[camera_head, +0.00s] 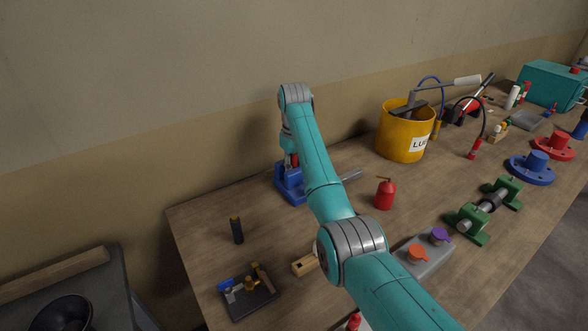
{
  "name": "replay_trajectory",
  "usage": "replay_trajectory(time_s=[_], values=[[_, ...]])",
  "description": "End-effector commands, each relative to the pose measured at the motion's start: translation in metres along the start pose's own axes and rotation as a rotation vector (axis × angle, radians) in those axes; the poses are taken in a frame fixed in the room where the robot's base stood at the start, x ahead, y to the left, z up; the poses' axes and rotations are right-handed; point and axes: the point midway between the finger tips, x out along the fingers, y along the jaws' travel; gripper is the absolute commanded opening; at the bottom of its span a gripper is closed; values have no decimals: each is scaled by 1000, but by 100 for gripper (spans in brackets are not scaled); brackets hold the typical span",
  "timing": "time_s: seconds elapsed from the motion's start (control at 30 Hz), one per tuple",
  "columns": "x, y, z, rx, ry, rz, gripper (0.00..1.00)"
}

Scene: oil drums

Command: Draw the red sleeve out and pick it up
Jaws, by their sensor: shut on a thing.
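A small piece of the red sleeve (294,160) shows at the top of a blue holder (289,186), near the back left of the workbench. My gripper (290,156) hangs down over the holder and is shut on the red sleeve. Its fingers are tiny here and mostly hidden by my own arm. I cannot tell how much of the sleeve is still inside the holder.
A grey bar (351,175) lies right of the holder. A red extinguisher-shaped can (385,194) and a yellow bucket (405,133) stand farther right. A dark cylinder (237,230) stands front left, behind a small tool tray (262,298). Bare bench lies left of the holder.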

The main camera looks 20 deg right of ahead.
Motion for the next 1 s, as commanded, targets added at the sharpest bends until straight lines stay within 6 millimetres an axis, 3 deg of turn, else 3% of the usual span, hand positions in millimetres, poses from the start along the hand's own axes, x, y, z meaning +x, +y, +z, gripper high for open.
replay_trajectory(time_s=[1.0], values=[[-27, 0, 1, 0, 2, 1, 0]])
